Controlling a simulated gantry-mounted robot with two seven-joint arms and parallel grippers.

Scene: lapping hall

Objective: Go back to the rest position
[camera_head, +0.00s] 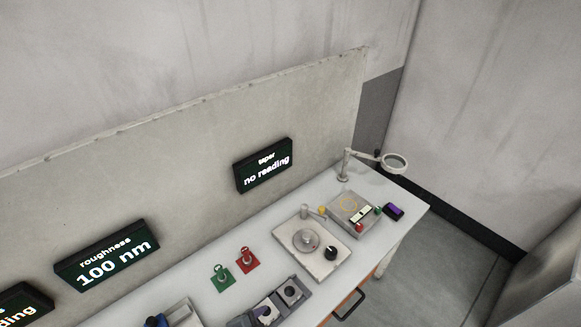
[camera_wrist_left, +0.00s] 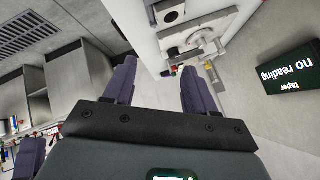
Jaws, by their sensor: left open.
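My left gripper (camera_wrist_left: 160,82) shows in the left wrist view, its two purple fingers spread apart with nothing between them. It is open. Past the fingers, the white bench (camera_wrist_left: 205,25) appears tilted at the top, apart from the gripper. Neither gripper can be made out in the head view. I do not see my right gripper for certain; a purple piece (camera_wrist_left: 28,158) at the lower left of the wrist view is too unclear to name.
The bench (camera_head: 385,190) holds a round-plate machine (camera_head: 325,262), a square plate (camera_head: 345,208), a magnifier lamp (camera_head: 395,162), green (camera_head: 222,280) and red (camera_head: 247,262) tags and a grey tray (camera_head: 270,305). Signs read "taper no reading" (camera_head: 264,166) and "roughness 100 nm" (camera_head: 108,258).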

